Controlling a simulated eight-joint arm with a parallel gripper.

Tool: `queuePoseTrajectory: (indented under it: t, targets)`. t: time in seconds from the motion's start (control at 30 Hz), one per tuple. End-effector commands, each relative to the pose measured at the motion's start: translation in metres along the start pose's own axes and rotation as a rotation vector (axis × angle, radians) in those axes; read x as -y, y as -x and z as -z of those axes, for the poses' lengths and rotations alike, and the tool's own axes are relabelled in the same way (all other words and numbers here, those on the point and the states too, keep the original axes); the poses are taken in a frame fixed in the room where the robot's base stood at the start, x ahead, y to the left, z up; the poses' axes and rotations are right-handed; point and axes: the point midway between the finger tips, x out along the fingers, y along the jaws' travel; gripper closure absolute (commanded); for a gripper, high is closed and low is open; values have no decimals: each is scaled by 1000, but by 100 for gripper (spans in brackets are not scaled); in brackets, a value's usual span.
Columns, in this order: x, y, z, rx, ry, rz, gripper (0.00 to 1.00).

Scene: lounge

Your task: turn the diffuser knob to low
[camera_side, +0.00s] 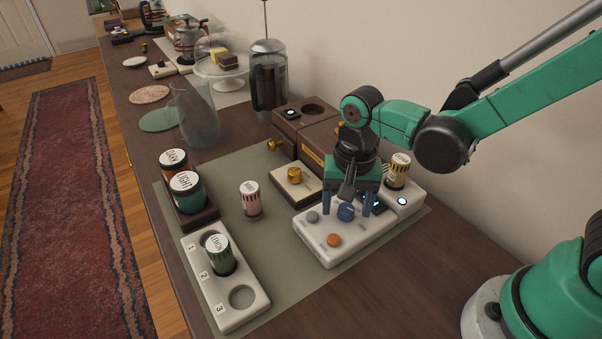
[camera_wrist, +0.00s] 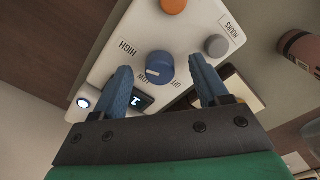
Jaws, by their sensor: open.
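The diffuser (camera_side: 318,240) is a white box on the mat, with a blue knob (camera_side: 346,212) on top. In the wrist view the knob (camera_wrist: 158,68) sits among printed HIGH, LOW and OFF labels. Its pale pointer line faces the left side, near LOW, but the exact setting is hard to tell. My gripper (camera_side: 347,206) is over the diffuser, pointing down. In the wrist view my gripper (camera_wrist: 160,64) is open, with one blue finger on each side of the knob and a visible gap to it. A lit display (camera_wrist: 140,102) is partly hidden by a finger.
An orange button (camera_side: 334,240) and grey button (camera_side: 312,216) flank the knob. A yellow-banded bottle (camera_side: 398,170) stands at the diffuser's back end. A pink bottle (camera_side: 250,199), a gold-knobbed box (camera_side: 294,177) and a numbered rack (camera_side: 222,297) are left of it. Bare mat lies between.

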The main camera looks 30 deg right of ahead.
Motion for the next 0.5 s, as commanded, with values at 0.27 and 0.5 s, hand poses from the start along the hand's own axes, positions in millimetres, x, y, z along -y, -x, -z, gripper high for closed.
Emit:
queuePoseTrajectory:
  t: [0.27,0.5]
  targets:
    - [0,-4,0,0,0,0,32]
    - [0,-4,0,0,1,0,81]
